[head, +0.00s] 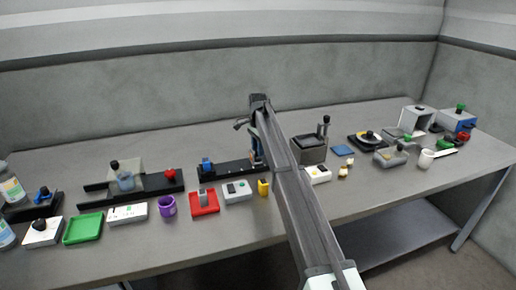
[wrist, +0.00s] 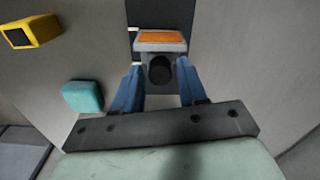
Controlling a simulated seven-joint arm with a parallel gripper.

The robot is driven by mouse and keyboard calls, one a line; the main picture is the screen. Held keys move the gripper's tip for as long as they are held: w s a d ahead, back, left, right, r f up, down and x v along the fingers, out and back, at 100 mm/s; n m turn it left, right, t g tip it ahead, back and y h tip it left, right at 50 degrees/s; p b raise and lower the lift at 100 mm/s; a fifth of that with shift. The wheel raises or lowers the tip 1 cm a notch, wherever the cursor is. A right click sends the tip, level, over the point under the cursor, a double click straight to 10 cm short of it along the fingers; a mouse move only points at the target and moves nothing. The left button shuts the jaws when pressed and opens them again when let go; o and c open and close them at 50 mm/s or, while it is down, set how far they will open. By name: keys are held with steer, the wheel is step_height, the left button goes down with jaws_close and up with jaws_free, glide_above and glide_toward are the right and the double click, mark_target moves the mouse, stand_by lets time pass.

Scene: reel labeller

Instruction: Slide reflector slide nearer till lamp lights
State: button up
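A grey block with an orange face (wrist: 161,37) and a round black knob (wrist: 160,69) is in the wrist view; it looks like the reflector slide. It sits at a dark track strip. My gripper (wrist: 159,78) has its blue fingers on both sides of the knob, with visible gaps, so it is open. In the head view my gripper (head: 256,150) is at the right end of a black rail (head: 230,171), and my arm hides part of that spot. A blue part (head: 206,163) stands at the rail's left end. I cannot make out a lit lamp.
A yellow block (wrist: 32,31) and a teal block (wrist: 82,97) lie left in the wrist view. In the head view a white box (head: 237,192) and a red stand (head: 204,205) are in front of the rail. A dark grey box (head: 310,153) stands to the right.

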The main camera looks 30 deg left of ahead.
jaws_close()
stand_by(0.3)
steer(key=shift+s+a, duration=1.75)
steer(key=shift+a, duration=0.05)
steer(key=shift+o, duration=1.3)
jaws_free()
steer(key=shift+r, duration=0.1)
step_height(320, 180, up, 14)
steer(key=shift+f, duration=0.2)
steer(key=shift+d, duration=0.1)
